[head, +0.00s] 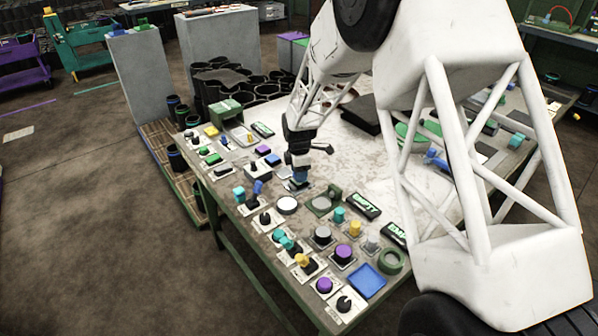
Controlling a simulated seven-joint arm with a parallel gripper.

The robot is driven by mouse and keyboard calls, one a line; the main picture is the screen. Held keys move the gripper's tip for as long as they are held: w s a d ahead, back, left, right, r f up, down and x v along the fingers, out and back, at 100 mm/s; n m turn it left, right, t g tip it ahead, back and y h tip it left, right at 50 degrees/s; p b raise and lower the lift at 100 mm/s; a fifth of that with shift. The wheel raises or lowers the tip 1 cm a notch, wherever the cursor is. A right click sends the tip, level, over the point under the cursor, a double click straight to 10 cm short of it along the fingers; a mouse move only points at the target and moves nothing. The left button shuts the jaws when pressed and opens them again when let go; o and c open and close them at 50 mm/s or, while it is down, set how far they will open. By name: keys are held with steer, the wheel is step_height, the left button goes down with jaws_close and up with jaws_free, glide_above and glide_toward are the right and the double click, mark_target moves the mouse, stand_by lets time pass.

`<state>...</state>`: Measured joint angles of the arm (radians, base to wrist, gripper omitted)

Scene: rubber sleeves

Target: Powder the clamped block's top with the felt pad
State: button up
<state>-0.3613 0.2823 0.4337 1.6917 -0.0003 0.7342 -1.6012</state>
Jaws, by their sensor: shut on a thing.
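My gripper (299,163) points down over the near-left part of the workbench. It is shut on a small blue piece (300,174), which may be the felt pad; it is too small to be sure. The piece is low over a small plate (297,186), and I cannot tell whether they touch. I cannot make out the clamped block for certain. A green fixture (335,192) stands just right of the gripper, beside a round grey-topped piece (321,204).
The workbench (262,222) is crowded with knobs and switches along its near-left edge. Black tubes (225,90) stand behind. My arm hides much of the right side.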

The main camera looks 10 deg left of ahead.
steer(key=shift+f, duration=0.4)
stand_by(0.4)
steer(key=shift+w, duration=0.2)
steer(key=shift+w, duration=0.7)
steer(key=shift+a, duration=0.1)
stand_by(0.4)
steer(key=shift+s+a, duration=0.8)
steer(key=shift+s, duration=0.05)
steer(key=shift+s+d+f, duration=0.1)
steer(key=shift+s, duration=0.1)
steer(key=shift+s+d, duration=0.75)
